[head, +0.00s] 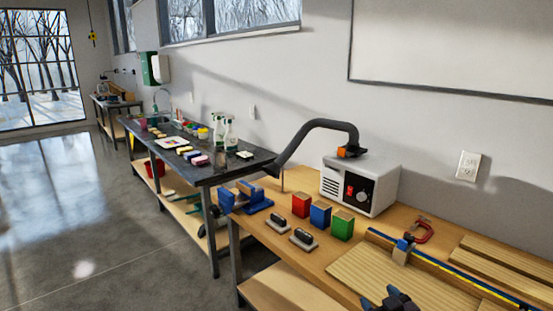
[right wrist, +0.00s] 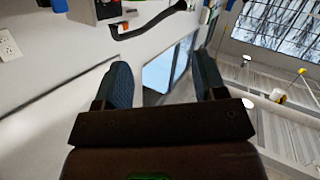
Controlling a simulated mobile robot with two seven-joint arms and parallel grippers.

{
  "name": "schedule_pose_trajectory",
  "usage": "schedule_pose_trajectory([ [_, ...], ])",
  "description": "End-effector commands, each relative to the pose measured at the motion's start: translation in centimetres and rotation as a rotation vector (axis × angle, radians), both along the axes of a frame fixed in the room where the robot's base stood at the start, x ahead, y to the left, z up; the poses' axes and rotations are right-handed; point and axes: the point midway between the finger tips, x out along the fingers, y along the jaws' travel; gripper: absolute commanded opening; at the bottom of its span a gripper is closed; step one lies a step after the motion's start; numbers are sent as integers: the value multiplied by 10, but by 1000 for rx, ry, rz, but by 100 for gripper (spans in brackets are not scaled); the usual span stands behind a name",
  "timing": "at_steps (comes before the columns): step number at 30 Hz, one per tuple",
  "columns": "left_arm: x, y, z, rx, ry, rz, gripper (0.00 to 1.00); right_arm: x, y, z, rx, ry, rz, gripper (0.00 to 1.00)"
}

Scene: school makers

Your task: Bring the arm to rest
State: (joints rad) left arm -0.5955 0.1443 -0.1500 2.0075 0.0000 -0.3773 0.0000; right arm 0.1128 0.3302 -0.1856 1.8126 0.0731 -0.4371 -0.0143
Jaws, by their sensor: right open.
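My right gripper (head: 396,298) shows as a dark shape at the bottom edge of the head view, in front of the workbench (head: 262,226). In the right wrist view its two blue-grey fingers (right wrist: 161,82) stand well apart with nothing between them. Past the fingers that view shows wall and window, tilted. My left gripper is out of both views.
The workbench holds a blue vise (head: 246,197), red (head: 301,205), blue (head: 320,214) and green (head: 342,225) blocks, a white fume extractor (head: 358,184), a red clamp (head: 423,230) and wooden boards (head: 380,276). Open floor (head: 70,215) lies left.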

Motion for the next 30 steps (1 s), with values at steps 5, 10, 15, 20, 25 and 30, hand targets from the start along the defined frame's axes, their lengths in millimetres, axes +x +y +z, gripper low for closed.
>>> schedule_pose_trajectory([
  [5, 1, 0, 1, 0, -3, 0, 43, -69, -3, -34, 58, 28, -45, 65],
  [10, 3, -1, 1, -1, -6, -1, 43, -133, -11, -67, 86, 102, -105, 65],
  [15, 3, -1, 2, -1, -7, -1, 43, -201, -20, -106, 119, 218, -175, 65],
  [20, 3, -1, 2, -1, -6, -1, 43, -256, -27, -140, 134, 326, -230, 65],
  [25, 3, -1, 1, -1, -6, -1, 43, -287, -31, -156, 135, 384, -254, 65],
  [30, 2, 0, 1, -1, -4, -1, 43, -292, -32, -158, 133, 393, -257, 65],
])
